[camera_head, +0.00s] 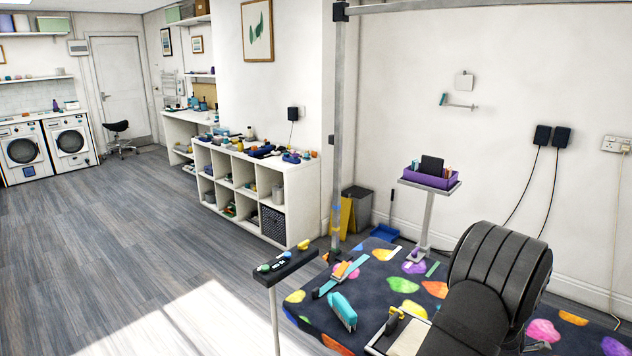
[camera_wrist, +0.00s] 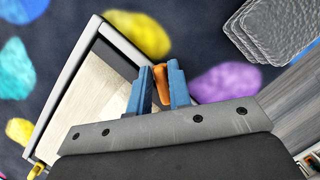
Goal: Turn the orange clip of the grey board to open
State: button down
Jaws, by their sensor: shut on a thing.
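My gripper (camera_wrist: 160,82) shows in the wrist view, its two blue fingers shut on the orange clip (camera_wrist: 161,84). Only the clip's upper part shows between the fingers; its base is hidden behind the jaws. The board, a pale panel in a grey frame (camera_wrist: 78,58), lies just left of the fingers in the wrist view, tilted in the picture. Its lower right side is hidden by my gripper. In the head view part of the board (camera_head: 409,338) shows at the bottom edge. I cannot make out the gripper's fingers or the orange clip there.
A dark mat (camera_head: 375,280) with coloured blobs lies around the board. A teal brush (camera_head: 342,311) lies on it, left of the board. A black bar on a stand (camera_head: 285,266) stands further left. A purple tray (camera_head: 430,178) on a post stands behind. A yellow piece (camera_wrist: 36,170) is at the frame's lower left.

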jog(key=shift+n+t, duration=0.4)
jog(key=shift+n, duration=0.9)
jog(key=c, duration=1.4)
grip_release()
jog(key=shift+o, duration=0.2)
jog(key=shift+v, duration=4)
